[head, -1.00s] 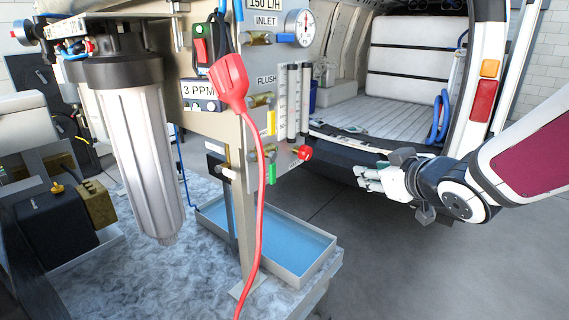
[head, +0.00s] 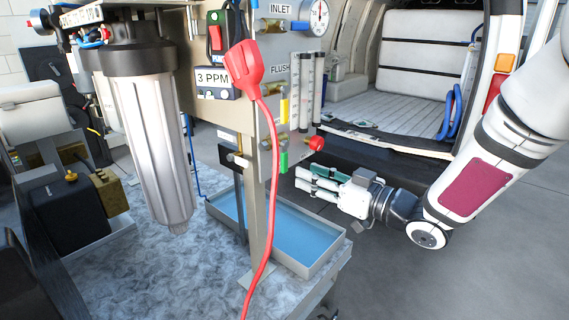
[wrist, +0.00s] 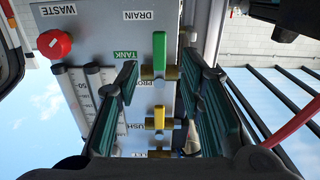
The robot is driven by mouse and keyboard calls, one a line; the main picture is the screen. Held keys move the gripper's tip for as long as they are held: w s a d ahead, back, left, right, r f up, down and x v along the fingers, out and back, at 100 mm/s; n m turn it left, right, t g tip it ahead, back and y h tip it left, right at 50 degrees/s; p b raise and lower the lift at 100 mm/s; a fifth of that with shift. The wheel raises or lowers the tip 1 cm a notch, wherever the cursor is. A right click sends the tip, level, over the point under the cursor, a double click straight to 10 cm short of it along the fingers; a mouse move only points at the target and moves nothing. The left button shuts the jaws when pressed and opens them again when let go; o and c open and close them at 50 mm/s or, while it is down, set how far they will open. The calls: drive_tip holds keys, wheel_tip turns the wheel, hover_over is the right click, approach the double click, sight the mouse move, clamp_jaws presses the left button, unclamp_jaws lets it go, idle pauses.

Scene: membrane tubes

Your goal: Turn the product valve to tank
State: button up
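The product valve's green handle (wrist: 159,55) is on the panel in the wrist view, lined up toward the DRAIN label (wrist: 140,15), with the TANK label (wrist: 124,56) off to its side. In the head view the green handle (head: 284,162) hangs down below a yellow one. My gripper (head: 305,179) is to the right of the panel's lower edge, fingers toward it. In the wrist view my gripper (wrist: 167,85) is open, its two dark green finger pads on either side of the green and yellow handles, holding nothing.
A yellow flush handle (wrist: 163,135) sits close to the green one. A red knob (head: 316,143) sticks out near my gripper, and flow tubes (head: 306,90) stand beside the valves. A red cable (head: 273,180) hangs in front. A shallow water tray (head: 318,268) lies below.

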sight(286, 164)
drive_tip(key=x, duration=0.8)
drive_tip(key=shift+w+a, duration=0.15)
drive_tip(key=shift+w, duration=0.05)
clamp_jaws()
